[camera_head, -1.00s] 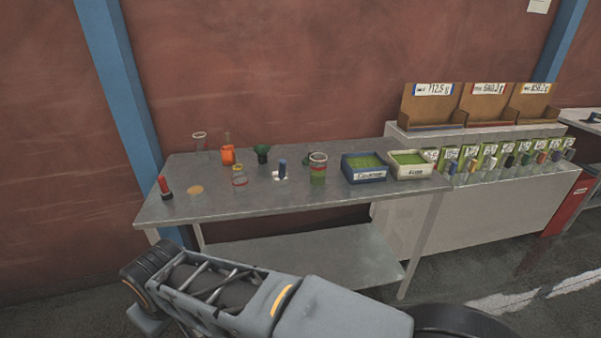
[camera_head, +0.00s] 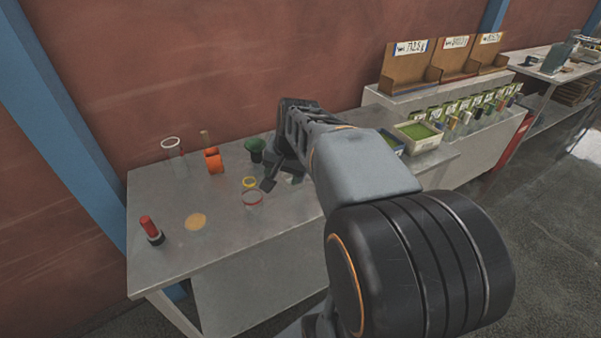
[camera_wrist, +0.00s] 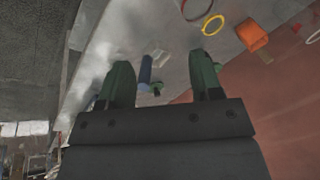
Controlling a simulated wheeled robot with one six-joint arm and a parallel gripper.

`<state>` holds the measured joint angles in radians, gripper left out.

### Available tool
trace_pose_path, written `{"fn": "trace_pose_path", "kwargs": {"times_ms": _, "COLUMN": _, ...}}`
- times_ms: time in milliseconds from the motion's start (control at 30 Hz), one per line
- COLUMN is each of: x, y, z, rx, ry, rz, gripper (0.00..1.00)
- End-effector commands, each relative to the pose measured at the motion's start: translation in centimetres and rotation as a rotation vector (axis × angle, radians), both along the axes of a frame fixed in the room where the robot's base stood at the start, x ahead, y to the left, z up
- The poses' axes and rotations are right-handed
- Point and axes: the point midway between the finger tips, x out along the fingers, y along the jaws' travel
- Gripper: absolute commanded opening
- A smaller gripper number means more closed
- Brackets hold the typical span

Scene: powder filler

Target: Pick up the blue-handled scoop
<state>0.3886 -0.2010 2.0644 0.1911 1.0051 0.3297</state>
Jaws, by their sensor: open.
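I cannot tell how far the handle is from the fingertips. In the head view my gripper (camera_head: 280,180) is low over the middle of the table (camera_head: 165,260), and my arm hides the scoop there.
A green funnel (camera_head: 255,149), an orange object (camera_head: 213,160) and ring-topped glassware (camera_head: 252,198) stand left of my gripper. A red-topped item (camera_head: 151,230) is at the table's left end. A powder tray (camera_head: 419,136) is at the right. The front left tabletop is mostly clear.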

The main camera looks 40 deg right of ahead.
Motion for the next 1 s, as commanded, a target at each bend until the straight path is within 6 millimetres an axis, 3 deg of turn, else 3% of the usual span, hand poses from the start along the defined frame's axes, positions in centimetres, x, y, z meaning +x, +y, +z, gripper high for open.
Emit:
{"fn": "trace_pose_path", "kwargs": {"times_ms": 33, "x": 1.0, "y": -2.9, "z": 1.2, "rx": 0.043, "ry": 0.003, "rz": -0.12, "gripper": 0.59}}
{"fn": "trace_pose_path", "kwargs": {"times_ms": 200, "x": 2.5, "y": -10.4, "z": 2.7, "rx": 0.161, "ry": -0.008, "rz": -0.427, "gripper": 0.59}}
{"fn": "trace_pose_path", "kwargs": {"times_ms": 333, "x": 2.9, "y": -13.4, "z": 2.6, "rx": 0.209, "ry": -0.016, "rz": -0.543, "gripper": 0.59}}
{"fn": "trace_pose_path", "kwargs": {"times_ms": 700, "x": 5.2, "y": -13.6, "z": -3.0, "rx": 0.225, "ry": -0.019, "rz": -0.573, "gripper": 0.59}}
{"fn": "trace_pose_path", "kwargs": {"times_ms": 1000, "x": 6.0, "y": -13.4, "z": -4.9, "rx": 0.223, "ry": -0.02, "rz": -0.571, "gripper": 0.59}}
